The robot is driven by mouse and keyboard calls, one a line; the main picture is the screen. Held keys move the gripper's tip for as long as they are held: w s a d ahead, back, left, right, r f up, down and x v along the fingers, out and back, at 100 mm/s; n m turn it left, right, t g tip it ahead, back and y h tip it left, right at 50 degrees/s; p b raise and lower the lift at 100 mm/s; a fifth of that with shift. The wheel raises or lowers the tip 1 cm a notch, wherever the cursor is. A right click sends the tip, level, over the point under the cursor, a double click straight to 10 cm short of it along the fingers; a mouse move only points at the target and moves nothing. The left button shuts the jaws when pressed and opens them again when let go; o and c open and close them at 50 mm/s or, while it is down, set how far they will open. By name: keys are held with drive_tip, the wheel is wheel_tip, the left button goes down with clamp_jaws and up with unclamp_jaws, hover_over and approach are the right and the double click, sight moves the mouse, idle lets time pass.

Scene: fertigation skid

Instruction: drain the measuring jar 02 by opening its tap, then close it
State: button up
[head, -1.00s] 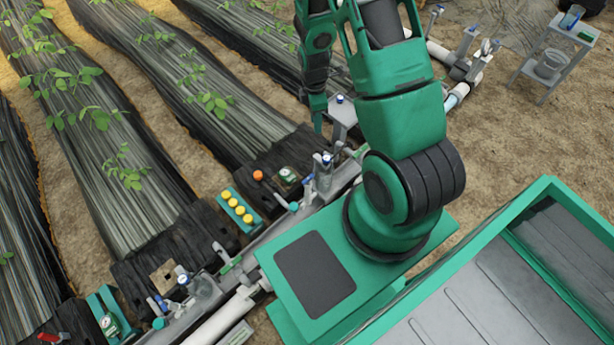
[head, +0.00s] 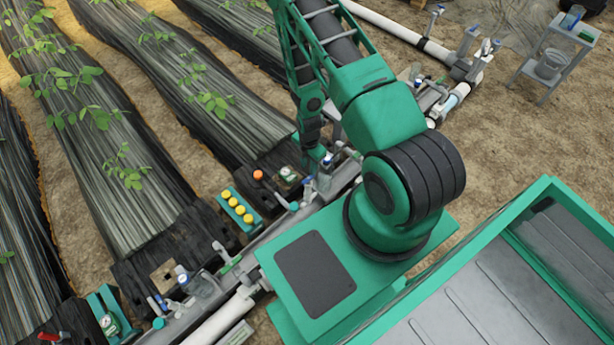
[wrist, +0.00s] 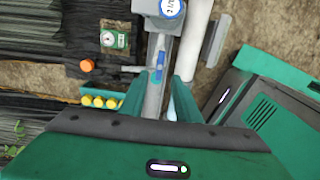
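A jar (head: 324,180) with a blue and white cap stands on the pipe assembly, just beside my gripper (head: 311,158) in the head view. In the wrist view a blue-rimmed white cap (wrist: 172,8) shows at the top edge; its marking is partly cut off, so I cannot read the jar number. A small blue lever (wrist: 159,74) lies below that cap, ahead of my gripper (wrist: 159,97). The two green fingers are apart, with nothing seen clamped between them. Another jar (head: 200,287) with a similar cap stands at the lower left. Whether any tap is open cannot be told.
A block with several yellow knobs (head: 238,208), an orange knob (head: 258,175) and a gauge (head: 287,172) lie left of my gripper. White pipe (head: 222,318) runs along the skid. A grey side table (head: 555,55) stands far right on bare soil.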

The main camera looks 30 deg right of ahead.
sight(308, 178)
wheel_tip(308, 178, down, 8)
drive_tip(key=shift+r, duration=0.25)
